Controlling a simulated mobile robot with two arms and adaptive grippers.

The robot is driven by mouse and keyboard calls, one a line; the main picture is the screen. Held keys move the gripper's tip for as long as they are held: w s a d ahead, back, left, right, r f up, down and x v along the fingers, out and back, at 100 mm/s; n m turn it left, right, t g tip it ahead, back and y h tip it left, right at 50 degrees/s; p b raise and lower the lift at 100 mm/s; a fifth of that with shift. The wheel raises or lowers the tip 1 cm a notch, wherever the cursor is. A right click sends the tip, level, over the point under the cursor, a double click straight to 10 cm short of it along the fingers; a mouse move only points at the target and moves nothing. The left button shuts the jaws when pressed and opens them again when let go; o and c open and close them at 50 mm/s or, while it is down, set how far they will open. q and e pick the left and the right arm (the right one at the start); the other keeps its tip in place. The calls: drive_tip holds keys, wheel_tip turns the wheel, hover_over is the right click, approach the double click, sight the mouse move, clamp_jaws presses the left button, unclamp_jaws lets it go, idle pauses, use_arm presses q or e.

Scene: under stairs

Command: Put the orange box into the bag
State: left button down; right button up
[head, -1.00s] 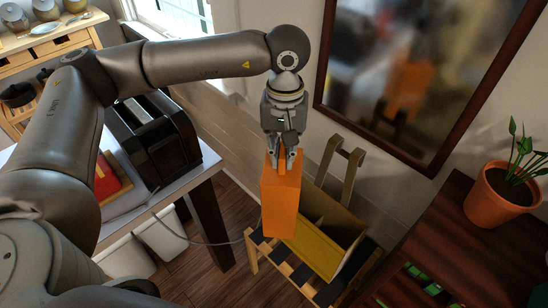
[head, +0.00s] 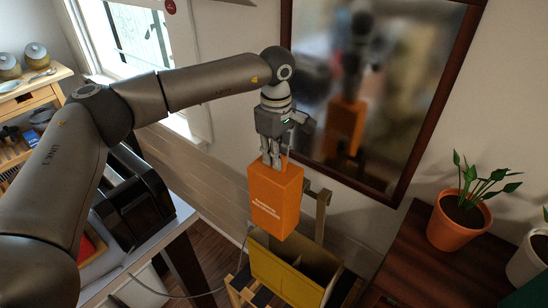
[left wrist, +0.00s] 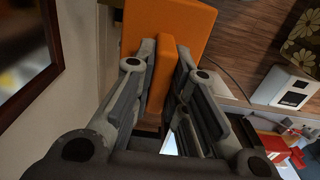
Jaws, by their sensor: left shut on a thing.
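The orange box (head: 275,199) hangs upright from my left gripper (head: 273,163), which is shut on its top edge. In the left wrist view the fingers (left wrist: 162,80) clamp a narrow orange part, with the orange box (left wrist: 168,22) beyond them. The open yellow bag (head: 287,274) with tan handles stands on a slatted wooden rack below. The box is above the bag's back left part and hides some of its opening. The bag's bottom is out of the picture. My right gripper is not in view.
A table with a black toaster-like appliance (head: 135,200) is at the left. A dark wooden cabinet (head: 405,265) with a potted plant (head: 460,215) stands at the right. A framed mirror (head: 385,90) hangs on the wall behind.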

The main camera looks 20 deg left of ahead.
use_arm(q)
wheel_tip(320, 180, down, 7)
drive_tip(key=b, duration=0.4)
drive_tip(key=shift+f, duration=0.2)
drive_tip(key=shift+f+b, duration=0.8)
drive_tip(key=shift+f, duration=0.35)
drive_tip(key=c, duration=1.4)
unclamp_jaws()
drive_tip(key=shift+o, duration=0.2)
drive_tip(key=shift+r, duration=0.1)
wheel_tip(320, 180, up, 12)
drive_tip(key=shift+f, duration=0.1)
